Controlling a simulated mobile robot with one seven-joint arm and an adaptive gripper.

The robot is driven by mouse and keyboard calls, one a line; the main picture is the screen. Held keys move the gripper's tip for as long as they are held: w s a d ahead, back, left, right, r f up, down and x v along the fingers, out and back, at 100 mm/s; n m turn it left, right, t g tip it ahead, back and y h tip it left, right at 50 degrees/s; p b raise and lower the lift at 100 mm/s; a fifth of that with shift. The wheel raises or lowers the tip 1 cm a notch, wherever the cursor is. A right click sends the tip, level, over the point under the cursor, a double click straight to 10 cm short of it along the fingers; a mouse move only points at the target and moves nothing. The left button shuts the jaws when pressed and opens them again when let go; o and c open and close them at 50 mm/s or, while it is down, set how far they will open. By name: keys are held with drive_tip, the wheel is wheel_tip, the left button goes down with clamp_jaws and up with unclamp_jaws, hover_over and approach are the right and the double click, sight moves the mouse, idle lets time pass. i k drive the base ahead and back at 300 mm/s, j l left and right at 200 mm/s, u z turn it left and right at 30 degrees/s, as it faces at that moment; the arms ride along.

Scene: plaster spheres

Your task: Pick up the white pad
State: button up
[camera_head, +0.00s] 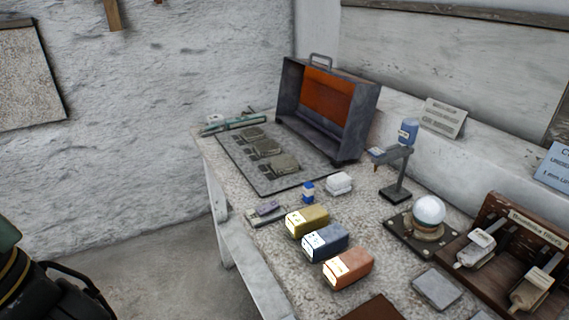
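A small white block-like pad (339,183) lies on the speckled workbench (285,260), near its middle. It looks like a short, soft-edged stack. A small blue and white bottle (308,191) stands just left of it, and a grey stand (396,180) holding a blue bottle stands to its right. A flat pale grey square (437,288) lies nearer the front right; it is greyer than the pad. My gripper is not recognizable in this view, and nothing touches the pad.
Yellow, blue and orange boxes (348,268) stand in front of the pad. A dark mat (262,160) with grey pieces and an open metal case (328,105) are behind. A glass globe (429,210) and wooden rack (510,250) stand right. A dark object (45,290) fills the lower left.

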sight(338, 184)
drive_tip(key=i+j+z, duration=0.1)
drive_tip(key=j+z, duration=0.25)
drive_tip(key=z, duration=0.15)
drive_tip(key=j+z, duration=0.65)
drive_tip(key=j, duration=0.4)
drive_tip(key=k+j+z, duration=0.1)
drive_tip(key=j, duration=0.4)
drive_tip(key=k+j, duration=0.1)
drive_tip(key=j, duration=0.35)
drive_tip(key=k+j, duration=0.1)
drive_tip(key=j, duration=0.4)
drive_tip(key=i+l, duration=0.25)
drive_tip(key=i, duration=0.25)
drive_tip(key=i+l, duration=0.2)
drive_tip(key=i, duration=0.25)
